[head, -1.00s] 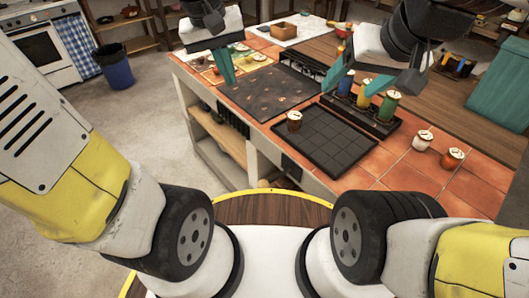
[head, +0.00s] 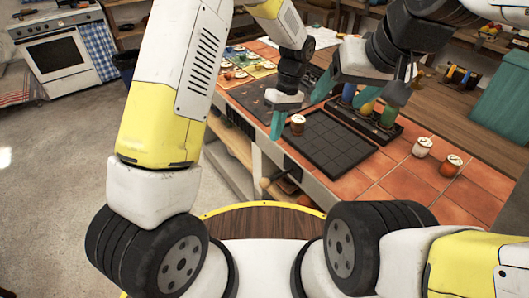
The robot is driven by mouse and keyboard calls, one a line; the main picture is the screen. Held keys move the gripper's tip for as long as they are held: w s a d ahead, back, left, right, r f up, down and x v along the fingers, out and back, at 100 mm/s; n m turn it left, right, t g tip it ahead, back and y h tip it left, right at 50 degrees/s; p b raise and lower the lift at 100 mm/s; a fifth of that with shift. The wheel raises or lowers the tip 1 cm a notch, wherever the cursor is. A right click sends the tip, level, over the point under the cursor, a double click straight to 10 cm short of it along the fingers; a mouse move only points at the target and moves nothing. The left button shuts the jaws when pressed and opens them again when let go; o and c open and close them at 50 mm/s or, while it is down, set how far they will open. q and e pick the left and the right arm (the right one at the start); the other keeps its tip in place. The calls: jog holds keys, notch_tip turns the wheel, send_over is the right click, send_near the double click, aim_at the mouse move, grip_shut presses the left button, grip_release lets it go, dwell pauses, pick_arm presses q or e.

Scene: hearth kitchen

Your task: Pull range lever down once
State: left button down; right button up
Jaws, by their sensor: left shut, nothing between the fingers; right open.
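My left gripper (head: 277,124) has teal fingers pointing down and together, with nothing between them. It hangs by the front edge of the island, left of a brown-and-white jar. My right gripper (head: 360,90) is open, its teal fingers wide apart above the back of the black grid tray, near the colored jars. A small orange-brown knob (head: 265,183) shows low at the island's front, below the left gripper. I cannot tell whether it is the end of the range lever. A white range (head: 63,50) stands far off at the upper left; no lever is clear on it.
The tiled island (head: 360,180) holds a black grid tray (head: 325,143), a rack of colored jars (head: 386,122), and loose jars (head: 422,147) at the right. A dark speckled panel (head: 243,94) lies at left. The floor at left is clear.

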aim_at(265, 179)
pick_arm(q)
jog(key=shift+d+f, duration=0.1)
jog(key=shift+f, duration=0.15)
jog(key=x, duration=1.4)
